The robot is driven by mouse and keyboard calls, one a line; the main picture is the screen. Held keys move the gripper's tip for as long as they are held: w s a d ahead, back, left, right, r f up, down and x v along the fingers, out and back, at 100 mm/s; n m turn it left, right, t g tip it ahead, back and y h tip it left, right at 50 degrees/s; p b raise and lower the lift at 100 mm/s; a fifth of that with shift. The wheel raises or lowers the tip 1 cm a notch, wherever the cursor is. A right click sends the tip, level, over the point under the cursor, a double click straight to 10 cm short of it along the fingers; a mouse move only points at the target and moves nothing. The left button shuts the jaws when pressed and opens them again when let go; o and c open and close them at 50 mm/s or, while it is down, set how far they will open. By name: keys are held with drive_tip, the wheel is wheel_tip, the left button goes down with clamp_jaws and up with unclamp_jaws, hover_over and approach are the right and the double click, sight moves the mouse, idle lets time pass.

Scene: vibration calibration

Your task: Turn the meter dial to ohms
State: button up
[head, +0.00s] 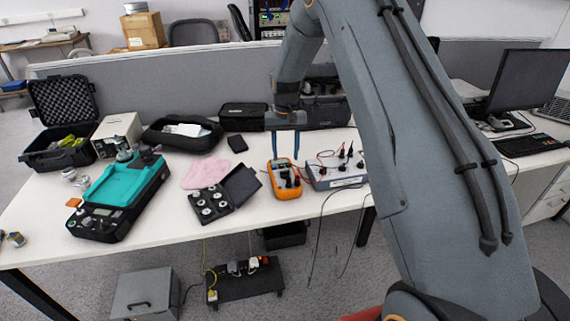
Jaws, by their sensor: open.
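The orange multimeter (285,181) lies on the white table near its front edge, with black plugs or leads on its lower face. Its dial is too small to make out, so I cannot tell its setting. My gripper (285,157) is open, its two thin fingers pointing down over the far end of the meter. I cannot tell whether the fingers touch it. Nothing shows between the fingers.
A grey terminal box (338,172) with leads stands just right of the meter. A black case of round weights (212,203), a pink cloth (206,173) and a teal-topped device (117,184) lie left. Black cases line the back. Cables hang over the table's front edge.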

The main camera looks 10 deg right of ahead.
sight(285, 173)
drive_tip(key=shift+w+f, duration=0.4)
drive_tip(key=shift+w, duration=0.2)
drive_tip(key=shift+f+p, duration=1.5)
drive_tip(key=shift+f, duration=2.35)
drive_tip(key=shift+c, duration=0.3)
drive_tip(key=c, duration=1)
